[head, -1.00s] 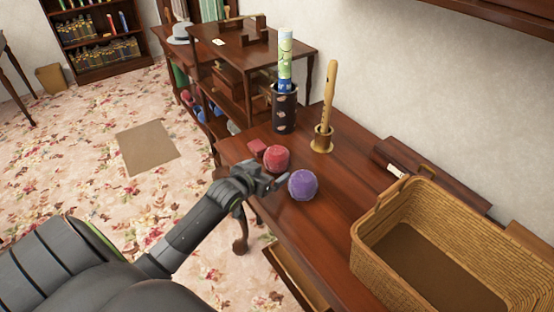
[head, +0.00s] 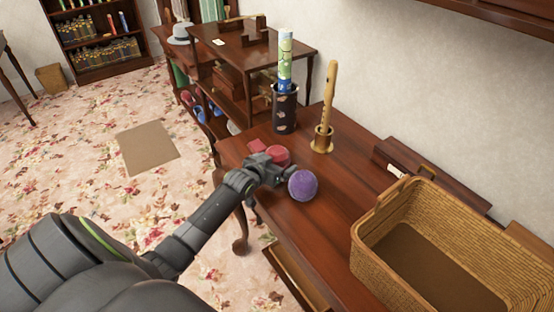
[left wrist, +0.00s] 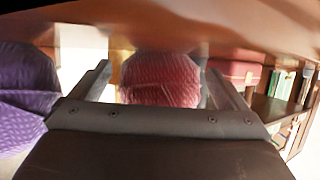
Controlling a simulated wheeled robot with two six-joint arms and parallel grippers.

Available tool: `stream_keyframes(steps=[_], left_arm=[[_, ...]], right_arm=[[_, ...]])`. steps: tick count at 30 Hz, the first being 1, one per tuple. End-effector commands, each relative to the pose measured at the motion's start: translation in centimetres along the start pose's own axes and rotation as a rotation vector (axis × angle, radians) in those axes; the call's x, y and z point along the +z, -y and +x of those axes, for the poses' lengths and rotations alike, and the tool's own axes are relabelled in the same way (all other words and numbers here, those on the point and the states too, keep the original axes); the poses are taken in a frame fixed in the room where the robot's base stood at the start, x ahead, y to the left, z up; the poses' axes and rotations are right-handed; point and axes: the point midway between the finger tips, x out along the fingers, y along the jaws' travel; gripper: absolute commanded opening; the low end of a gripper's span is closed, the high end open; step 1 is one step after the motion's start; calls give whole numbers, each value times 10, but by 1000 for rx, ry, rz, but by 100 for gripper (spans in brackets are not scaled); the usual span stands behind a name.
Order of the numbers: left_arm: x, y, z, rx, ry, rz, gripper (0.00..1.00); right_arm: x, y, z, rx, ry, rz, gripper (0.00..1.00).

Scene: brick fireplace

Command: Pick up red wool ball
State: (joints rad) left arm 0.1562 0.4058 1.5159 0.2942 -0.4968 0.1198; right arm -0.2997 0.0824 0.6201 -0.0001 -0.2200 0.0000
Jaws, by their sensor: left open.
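The red wool ball (head: 278,154) sits on the wooden table in the head view, partly hidden behind my left gripper (head: 272,167). In the left wrist view the red wool ball (left wrist: 160,80) is straight ahead, between the two open fingers of my left gripper (left wrist: 155,85). I cannot tell whether the fingers touch it. A purple wool ball (head: 303,185) sits just right of my left gripper, and it also shows at the left of the left wrist view (left wrist: 25,90). My right gripper is not in view.
A large wicker basket (head: 365,262) stands at the right.

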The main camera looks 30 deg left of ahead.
Motion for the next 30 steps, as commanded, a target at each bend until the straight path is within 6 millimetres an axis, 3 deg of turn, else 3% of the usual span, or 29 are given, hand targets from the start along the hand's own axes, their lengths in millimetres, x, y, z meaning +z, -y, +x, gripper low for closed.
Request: stream_keyframes(steps=[2, 13, 22, 30], left_arm=[[0, 0, 0, 0, 0, 0, 96], [0, 0, 0, 0, 0, 0, 48], [-7, 0, -3, 0, -3, 1, 48], [-53, 0, -22, 1, -6, 3, 48]], right_arm=[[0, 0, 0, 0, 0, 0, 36], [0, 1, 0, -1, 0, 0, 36], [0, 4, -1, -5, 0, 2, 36], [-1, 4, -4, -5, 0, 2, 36]])
